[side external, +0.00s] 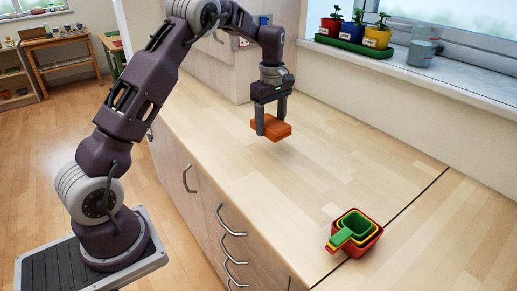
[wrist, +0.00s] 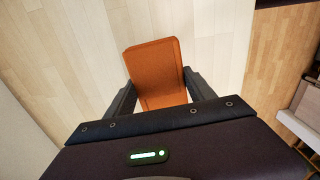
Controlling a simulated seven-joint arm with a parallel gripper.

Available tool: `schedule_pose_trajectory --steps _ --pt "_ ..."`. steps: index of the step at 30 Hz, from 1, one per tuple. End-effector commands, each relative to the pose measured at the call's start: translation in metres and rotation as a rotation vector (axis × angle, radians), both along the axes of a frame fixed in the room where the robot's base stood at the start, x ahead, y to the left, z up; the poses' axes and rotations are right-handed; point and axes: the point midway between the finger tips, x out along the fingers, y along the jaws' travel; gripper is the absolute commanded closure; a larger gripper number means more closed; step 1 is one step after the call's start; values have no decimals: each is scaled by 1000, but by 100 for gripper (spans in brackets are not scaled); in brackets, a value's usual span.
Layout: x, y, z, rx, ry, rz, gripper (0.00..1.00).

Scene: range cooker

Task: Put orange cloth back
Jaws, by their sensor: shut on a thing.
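The orange cloth (side external: 279,128) is a folded, flat-looking block held between the fingers of my gripper (side external: 271,124). The gripper points down and is shut on the cloth. The cloth appears to be a little above the wooden worktop (side external: 330,150), though the exact gap is hard to judge. In the wrist view the cloth (wrist: 155,72) sticks out ahead between the two dark fingers (wrist: 160,98), tilted slightly. The lower part of the cloth is hidden by the gripper body in that view.
Nested red, yellow and green measuring cups (side external: 354,234) stand at the worktop's near right. Drawers with handles (side external: 230,222) line the front. The middle worktop is clear.

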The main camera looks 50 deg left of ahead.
Motion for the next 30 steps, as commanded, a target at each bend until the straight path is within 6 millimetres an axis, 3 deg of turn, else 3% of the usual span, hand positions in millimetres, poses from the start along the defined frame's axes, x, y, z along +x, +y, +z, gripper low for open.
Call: schedule_pose_trajectory --steps 5,12,15,17,20,30 --pt "-35 -29 13 6 0 -14 75" --pt "-123 -84 23 5 -3 -54 75" --pt "-149 -97 22 2 -3 -68 75" --pt "-158 -101 19 0 -1 -72 75" --pt "-165 -104 -1 -2 5 -73 75" --pt "-164 -103 -69 -2 5 -73 75"
